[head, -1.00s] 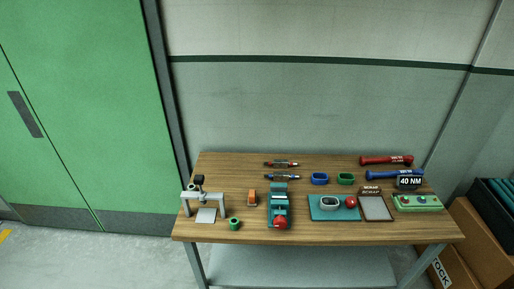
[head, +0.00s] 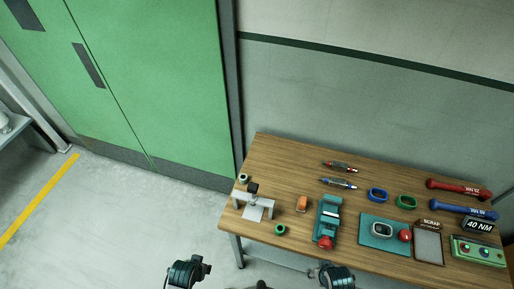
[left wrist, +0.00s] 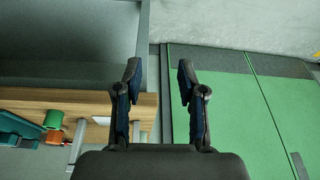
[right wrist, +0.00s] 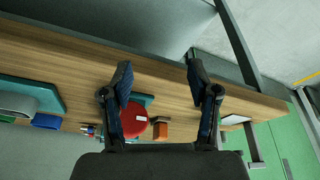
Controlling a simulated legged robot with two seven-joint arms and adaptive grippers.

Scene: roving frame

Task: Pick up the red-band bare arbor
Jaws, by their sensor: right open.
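The red-band arbor (head: 340,167) lies at the back of the wooden table, left of its middle, with a dark and silver body and red on it. A similar arbor with blue on it (head: 338,183) lies just in front of it. My left gripper (head: 201,267) and right gripper (head: 326,270) are at the bottom of the head view, in front of the table and well away from both arbors. In the left wrist view my left gripper (left wrist: 160,77) is open and empty. In the right wrist view my right gripper (right wrist: 158,82) is open and empty.
The wooden table (head: 283,160) holds a grey stand (head: 256,204), an orange block (head: 302,203), a teal fixture with a red knob (head: 328,215), blue (head: 377,195) and green (head: 406,202) rings, and red (head: 458,188) and blue (head: 463,209) torque tools. The floor to the left is clear.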

